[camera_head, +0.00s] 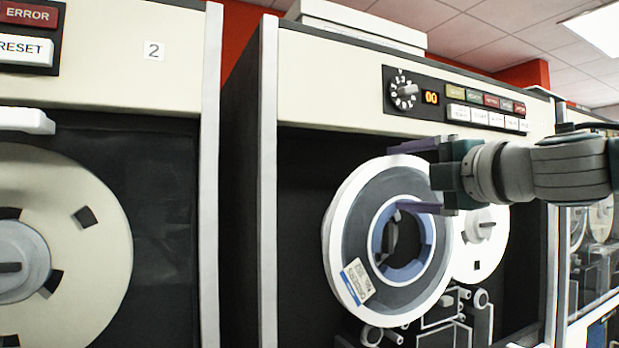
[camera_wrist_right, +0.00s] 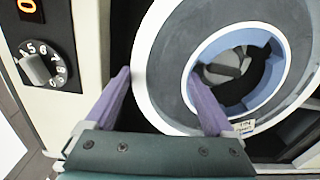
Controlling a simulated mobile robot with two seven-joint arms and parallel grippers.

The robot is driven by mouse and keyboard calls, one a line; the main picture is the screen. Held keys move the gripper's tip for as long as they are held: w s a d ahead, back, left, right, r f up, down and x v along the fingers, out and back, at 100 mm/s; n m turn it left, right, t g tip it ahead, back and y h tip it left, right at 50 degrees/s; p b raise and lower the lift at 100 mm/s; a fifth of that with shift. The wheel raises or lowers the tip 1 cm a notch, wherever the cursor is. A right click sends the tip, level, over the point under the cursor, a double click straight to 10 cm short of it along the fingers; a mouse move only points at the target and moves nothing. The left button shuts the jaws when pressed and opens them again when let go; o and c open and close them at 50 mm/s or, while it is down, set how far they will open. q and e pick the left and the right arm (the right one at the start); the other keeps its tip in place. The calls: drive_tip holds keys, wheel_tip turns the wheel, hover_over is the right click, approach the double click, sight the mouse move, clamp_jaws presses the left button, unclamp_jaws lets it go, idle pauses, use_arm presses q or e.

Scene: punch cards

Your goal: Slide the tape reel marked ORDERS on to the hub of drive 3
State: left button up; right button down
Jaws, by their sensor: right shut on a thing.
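The white-rimmed grey tape reel (camera_head: 340,225) with a blue inner ring stands upright in front of the open drive right of the one marked 2. Its label (camera_head: 357,282) reads ORDERS. My right gripper (camera_head: 405,176) is shut on the reel's upper right part, one finger by the outer rim, the other at the central hole. In the right wrist view the gripper (camera_wrist_right: 160,95) shows the same hold on the reel (camera_wrist_right: 155,75). My left gripper is out of view.
Another cream reel (camera_head: 482,245) sits behind at right in the same drive, above tape guides (camera_head: 445,325). A dial and button panel (camera_head: 455,100) is above. The drive's pale left edge post (camera_head: 268,200) and drive 2's reel (camera_head: 85,235) are to the left.

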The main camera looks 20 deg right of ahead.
drive_tip(key=shift+w+a+r+p, duration=0.1)
drive_tip(key=shift+w+p, duration=0.05)
drive_tip(key=shift+w, duration=0.95)
drive_tip(key=shift+w+a+p, duration=0.1)
drive_tip(key=shift+w+p, duration=0.05)
drive_tip(key=shift+w, duration=1.9)
unclamp_jaws()
drive_tip(key=shift+s, duration=0.4)
drive_tip(key=s, duration=0.7)
drive_tip(key=shift+s+d+f+b, duration=0.2)
drive_tip(key=shift+s+d+b, duration=0.05)
drive_tip(key=shift+d+b, duration=0.1)
drive_tip(key=shift+s+r, duration=0.1)
drive_tip(key=shift+s, duration=0.7)
